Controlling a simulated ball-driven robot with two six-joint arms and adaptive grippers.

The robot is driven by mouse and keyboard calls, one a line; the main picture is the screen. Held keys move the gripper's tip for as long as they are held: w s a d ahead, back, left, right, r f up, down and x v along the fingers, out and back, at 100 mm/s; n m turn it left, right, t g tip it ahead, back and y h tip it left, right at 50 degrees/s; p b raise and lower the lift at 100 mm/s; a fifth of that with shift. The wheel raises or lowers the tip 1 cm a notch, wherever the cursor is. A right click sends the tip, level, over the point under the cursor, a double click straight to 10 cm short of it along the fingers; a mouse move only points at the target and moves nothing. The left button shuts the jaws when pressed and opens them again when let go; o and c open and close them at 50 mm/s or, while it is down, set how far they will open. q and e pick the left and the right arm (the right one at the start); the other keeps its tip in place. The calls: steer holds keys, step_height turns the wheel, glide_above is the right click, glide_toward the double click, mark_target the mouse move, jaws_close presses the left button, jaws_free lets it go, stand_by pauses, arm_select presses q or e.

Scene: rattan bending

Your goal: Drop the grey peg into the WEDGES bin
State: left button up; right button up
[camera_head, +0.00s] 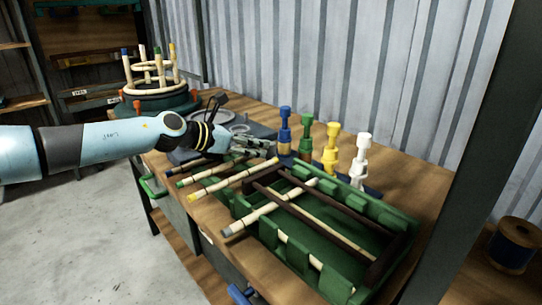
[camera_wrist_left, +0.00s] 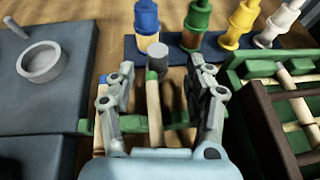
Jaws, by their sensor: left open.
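My left gripper (camera_head: 262,147) is open above the workbench, left of the coloured stands. In the left wrist view its two fingers (camera_wrist_left: 158,90) are spread. A short grey cylinder (camera_wrist_left: 156,57), which looks like the grey peg, shows between and just beyond the fingertips, above a green-banded rattan rod (camera_wrist_left: 153,100). I cannot tell whether it is apart from the rod. In the head view I cannot make it out near the gripper. No label reading WEDGES is legible. My right gripper is not in view.
A green rack (camera_head: 400,222) with rods and dark bars fills the bench's right. Blue, green, yellow and white stands (camera_head: 359,162) line the back. A grey plate with a ring (camera_wrist_left: 42,62) lies left. A round rattan frame (camera_head: 155,72) stands at the far left.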

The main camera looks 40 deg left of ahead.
mark_target(271, 155)
arm_select(q)
steer(key=x, duration=0.5)
steer(key=shift+w+a+r+b, duration=0.1)
steer(key=shift+w+a+b, duration=0.05)
steer(key=shift+w+b, duration=0.15)
steer(key=shift+s, duration=0.1)
steer(key=c, duration=1)
